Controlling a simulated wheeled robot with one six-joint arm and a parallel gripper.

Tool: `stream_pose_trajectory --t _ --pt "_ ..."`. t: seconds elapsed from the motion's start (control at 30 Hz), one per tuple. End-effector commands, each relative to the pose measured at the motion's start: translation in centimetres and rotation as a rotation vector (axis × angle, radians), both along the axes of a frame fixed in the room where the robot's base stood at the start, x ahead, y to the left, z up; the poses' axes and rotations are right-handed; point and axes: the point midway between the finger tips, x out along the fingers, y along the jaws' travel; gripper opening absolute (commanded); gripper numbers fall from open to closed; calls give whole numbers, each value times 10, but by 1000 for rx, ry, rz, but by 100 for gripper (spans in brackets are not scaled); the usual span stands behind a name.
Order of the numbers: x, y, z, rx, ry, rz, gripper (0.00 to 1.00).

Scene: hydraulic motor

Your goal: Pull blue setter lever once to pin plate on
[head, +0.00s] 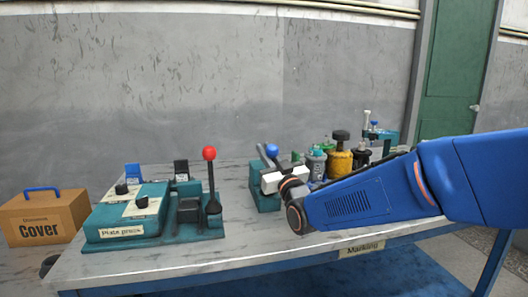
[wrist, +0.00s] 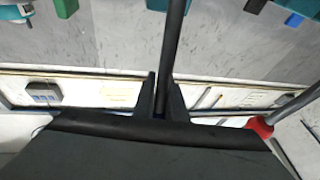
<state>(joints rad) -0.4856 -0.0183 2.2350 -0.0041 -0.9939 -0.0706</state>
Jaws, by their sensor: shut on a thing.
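The blue setter lever has a blue ball knob (head: 272,150) and stands over a teal base (head: 262,197) in the middle of the table. My gripper (head: 268,178) is at this lever, just below the knob in the head view. In the wrist view, a dark lever shaft (wrist: 173,40) runs between the fingers of my gripper (wrist: 163,92), which are shut on it. My gripper and wrist hide much of the setter and its base. I cannot make out the plate or any pin.
A teal plate press (head: 125,218) with a red-knobbed lever (head: 210,153) stands to the left; a red knob (wrist: 258,128) shows in the wrist view. A cardboard cover box (head: 42,215) is at far left. A yellow canister (head: 340,160) and bottles stand behind my arm. The front table strip is clear.

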Motion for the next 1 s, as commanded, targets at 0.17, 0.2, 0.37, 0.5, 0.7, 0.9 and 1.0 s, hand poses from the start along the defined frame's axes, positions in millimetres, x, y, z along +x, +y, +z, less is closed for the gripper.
stream_pose_trajectory --t 0.17,0.2,0.37,0.5,0.7,0.9,1.0 --pt "-16 -5 7 39 -118 1 0" --pt "-19 -6 6 44 -138 1 0" --pt "-28 -8 4 63 -205 1 0" --pt "-34 -10 3 74 -242 1 0" --pt "-37 -11 2 82 -267 1 0" --pt "-38 -11 2 83 -271 1 0" --pt "-38 -11 2 83 -271 1 0"
